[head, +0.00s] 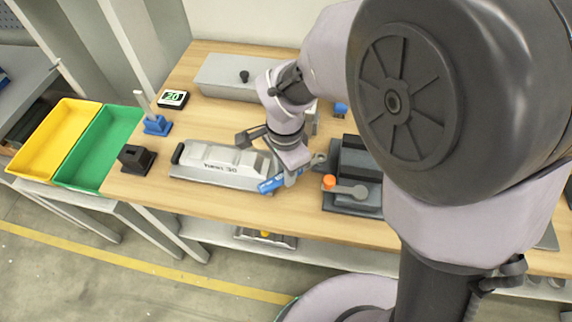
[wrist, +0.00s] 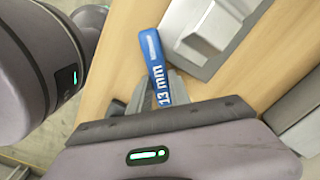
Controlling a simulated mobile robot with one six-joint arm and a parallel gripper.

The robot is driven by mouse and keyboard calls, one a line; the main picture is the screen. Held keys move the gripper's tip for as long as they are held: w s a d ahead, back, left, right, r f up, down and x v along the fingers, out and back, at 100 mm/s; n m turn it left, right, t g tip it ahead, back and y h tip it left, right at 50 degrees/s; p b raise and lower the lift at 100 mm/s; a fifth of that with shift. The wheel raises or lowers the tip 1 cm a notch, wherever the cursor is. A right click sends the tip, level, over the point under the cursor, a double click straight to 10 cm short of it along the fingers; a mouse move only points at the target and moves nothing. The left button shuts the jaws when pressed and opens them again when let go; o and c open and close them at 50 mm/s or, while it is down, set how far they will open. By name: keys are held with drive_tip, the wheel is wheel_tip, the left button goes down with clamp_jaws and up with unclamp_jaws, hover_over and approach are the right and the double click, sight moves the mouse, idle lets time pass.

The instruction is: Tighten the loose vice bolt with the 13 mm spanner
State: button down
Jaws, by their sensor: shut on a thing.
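The 13 mm spanner has a blue handle (head: 271,185), and in the wrist view the handle (wrist: 155,62) reads "13 mm". My gripper (head: 291,176) is shut on the spanner, above the front middle of the bench; it also shows in the wrist view (wrist: 160,98). A grey ring-like end (head: 319,159), apparently the spanner's, points right toward the dark vice (head: 358,160). An orange-topped part (head: 329,181) with a short grey lever sits at the vice's front left. I cannot tell which part is the loose bolt, or whether the spanner touches it.
A grey box (head: 225,75) stands behind. A display (head: 173,98), a blue stand (head: 157,125) and a black block (head: 135,158) are at the left. Yellow (head: 48,140) and green (head: 98,150) bins stand beyond.

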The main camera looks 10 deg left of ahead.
drive_tip(key=shift+r, duration=0.4)
drive_tip(key=s+d+n, duration=0.1)
drive_tip(key=n, duration=0.1)
drive_tip(key=s+d+n, duration=0.1)
drive_tip(key=shift+s+d+n+p, duration=0.15)
drive_tip(key=shift+d+n+p, duration=0.2)
drive_tip(key=shift+n, duration=0.05)
drive_tip(key=shift+f+b, duration=0.65)
idle(0.4)
drive_tip(key=c, duration=1.8)
unclamp_jaws()
clamp_jaws()
